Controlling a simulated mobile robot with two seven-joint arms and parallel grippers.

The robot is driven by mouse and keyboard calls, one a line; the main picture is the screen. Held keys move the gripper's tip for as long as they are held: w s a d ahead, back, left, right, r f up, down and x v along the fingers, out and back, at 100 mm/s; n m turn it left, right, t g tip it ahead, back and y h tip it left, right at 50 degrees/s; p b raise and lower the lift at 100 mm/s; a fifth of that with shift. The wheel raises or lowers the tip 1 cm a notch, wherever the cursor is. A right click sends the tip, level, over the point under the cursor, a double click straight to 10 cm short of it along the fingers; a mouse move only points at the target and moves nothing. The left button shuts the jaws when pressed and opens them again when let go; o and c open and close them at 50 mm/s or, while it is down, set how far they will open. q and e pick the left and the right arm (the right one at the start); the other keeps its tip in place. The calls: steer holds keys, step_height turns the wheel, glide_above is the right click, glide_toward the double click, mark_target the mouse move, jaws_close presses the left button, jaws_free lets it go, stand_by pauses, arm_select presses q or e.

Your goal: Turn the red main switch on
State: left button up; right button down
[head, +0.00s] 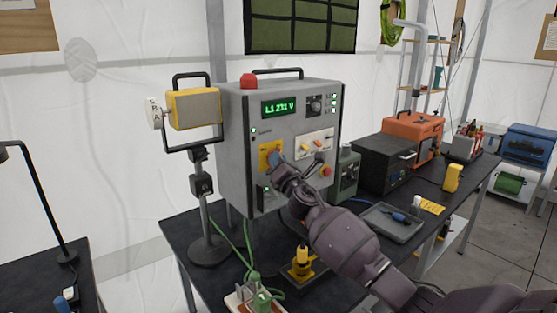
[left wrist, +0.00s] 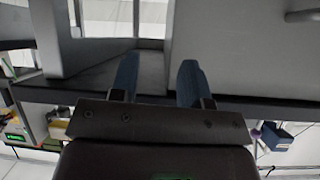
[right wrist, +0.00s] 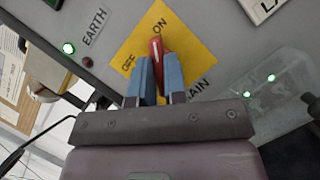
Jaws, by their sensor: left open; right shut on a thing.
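The red main switch (right wrist: 156,48) sits on a yellow plate (right wrist: 188,40) lettered ON and OFF, with MAIN partly hidden below it. My right gripper (right wrist: 158,78) is shut on the switch, one blue finger on each side. The switch's white line points toward the word ON in the right wrist view. In the head view the right gripper (head: 276,160) reaches the yellow plate (head: 265,151) on the grey control box (head: 235,140) and hides most of the switch. My left gripper (left wrist: 157,82) is open and empty in the left wrist view, outside the head view.
The box display (head: 280,107) glows green with a voltage reading, and several green lamps are lit. A red button (head: 326,171) sits right of my gripper. A yellow floodlight (head: 193,107) stands left of the box. A grey tray (head: 392,222) lies on the bench to the right.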

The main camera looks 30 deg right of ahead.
steer(key=shift+f, duration=0.1)
steer(key=c, duration=1.2)
jaws_free()
steer(key=shift+o, duration=0.2)
steer(key=shift+s, duration=0.1)
steer(key=v, duration=1)
steer(key=shift+s, duration=0.3)
